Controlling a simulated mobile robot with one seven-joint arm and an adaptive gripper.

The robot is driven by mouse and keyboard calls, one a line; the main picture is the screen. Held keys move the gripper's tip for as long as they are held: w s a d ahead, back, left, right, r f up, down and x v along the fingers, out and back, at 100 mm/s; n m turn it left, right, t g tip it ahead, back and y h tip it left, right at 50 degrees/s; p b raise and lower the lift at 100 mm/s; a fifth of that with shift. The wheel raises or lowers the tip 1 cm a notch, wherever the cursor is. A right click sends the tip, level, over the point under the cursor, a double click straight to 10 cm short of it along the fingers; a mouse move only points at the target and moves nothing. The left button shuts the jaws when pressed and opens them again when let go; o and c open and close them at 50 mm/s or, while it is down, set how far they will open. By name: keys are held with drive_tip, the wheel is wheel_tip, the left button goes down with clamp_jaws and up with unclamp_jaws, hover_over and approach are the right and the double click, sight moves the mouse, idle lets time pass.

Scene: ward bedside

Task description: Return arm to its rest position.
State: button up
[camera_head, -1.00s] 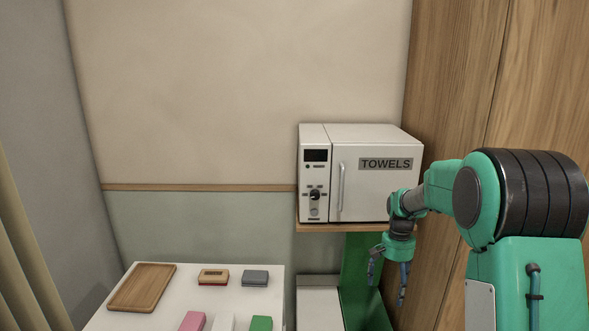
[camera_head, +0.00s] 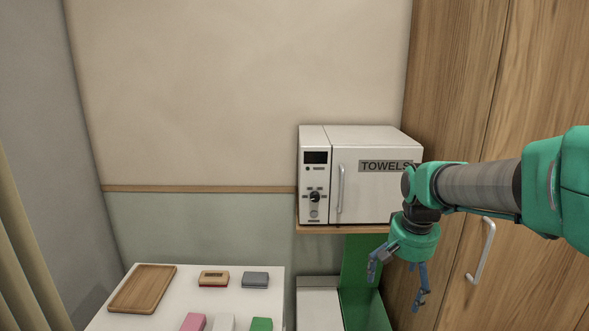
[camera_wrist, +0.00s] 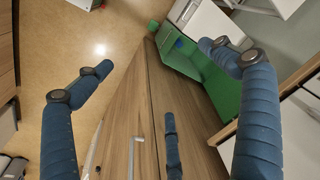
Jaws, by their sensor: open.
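My gripper (camera_head: 398,280) hangs with its fingers pointing down in the head view, in front of the wooden cabinet and just right of the green panel. Its fingers are spread apart with nothing between them. In the wrist view the blue fingers of my gripper (camera_wrist: 155,105) also stand wide apart, with floor and cabinet wood visible between them. My arm comes in from the right edge of the head view and hides the right end of the TOWELS label.
A white towel warmer (camera_head: 372,195) stands shut on a wooden shelf (camera_head: 350,229). The tall wooden cabinet (camera_head: 460,90) with a metal handle (camera_head: 482,250) is close by my arm. A white table (camera_head: 175,290) at lower left bears a wooden tray (camera_head: 143,289) and several small blocks.

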drive_tip(key=s+a+r+n+t, duration=0.1)
drive_tip(key=s+a+t, duration=0.1)
drive_tip(key=s, duration=1)
drive_tip(key=s+a+r+n+t, duration=0.1)
drive_tip(key=s+a+r+n, duration=0.1)
drive_tip(key=s, duration=1.1)
drive_tip(key=shift+a+r+t+p, duration=0.25)
drive_tip(key=shift+t+p, duration=0.15)
drive_tip(key=shift+p, duration=0.05)
drive_tip(key=shift+s, duration=0.1)
idle(0.4)
